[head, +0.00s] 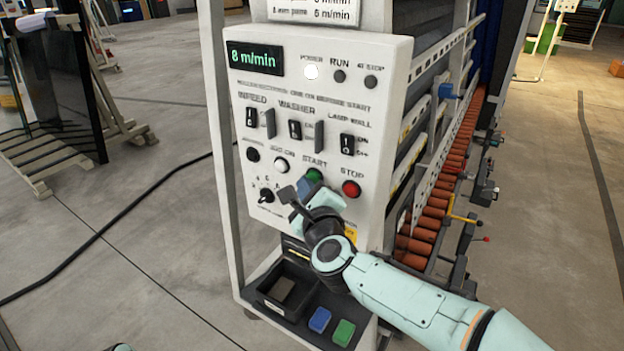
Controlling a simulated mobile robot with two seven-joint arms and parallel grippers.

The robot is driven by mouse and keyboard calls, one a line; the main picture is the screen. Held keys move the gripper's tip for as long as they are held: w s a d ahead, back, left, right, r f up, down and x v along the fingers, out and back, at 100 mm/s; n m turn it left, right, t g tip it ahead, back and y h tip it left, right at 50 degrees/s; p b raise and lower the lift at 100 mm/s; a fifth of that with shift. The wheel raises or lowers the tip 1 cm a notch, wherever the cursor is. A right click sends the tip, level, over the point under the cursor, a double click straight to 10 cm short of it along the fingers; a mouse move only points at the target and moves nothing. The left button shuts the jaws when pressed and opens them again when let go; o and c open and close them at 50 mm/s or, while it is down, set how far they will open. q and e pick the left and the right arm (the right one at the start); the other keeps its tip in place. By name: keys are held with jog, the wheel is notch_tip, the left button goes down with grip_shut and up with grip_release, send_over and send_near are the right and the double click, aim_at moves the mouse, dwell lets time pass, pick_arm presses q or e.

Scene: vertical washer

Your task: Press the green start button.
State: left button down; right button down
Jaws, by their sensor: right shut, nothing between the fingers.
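The green start button (315,174) is on the white control panel (375,235), under the label START. My right gripper (296,192) is in front of the panel, just below and left of the button, and covers its lower part. Its fingers are shut with nothing seen between them. I cannot tell whether the fingertips touch the button or the panel. My left gripper is not in view.
The red stop button (351,188) is just right of the start button. Switches (295,130) and a black knob (266,195) are nearby. Below, a shelf holds a black bin (284,288), a blue block (320,319) and a green block (343,332). Orange rollers (437,208) stand right.

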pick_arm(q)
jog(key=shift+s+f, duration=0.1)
pick_arm(e)
jog(key=shift+w+d, duration=0.35)
jog(key=shift+w, duration=0.1)
dwell(0.6)
dwell(0.4)
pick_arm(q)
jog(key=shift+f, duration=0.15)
pick_arm(e)
jog(key=shift+s+a, duration=0.6)
jog(key=shift+s, duration=0.15)
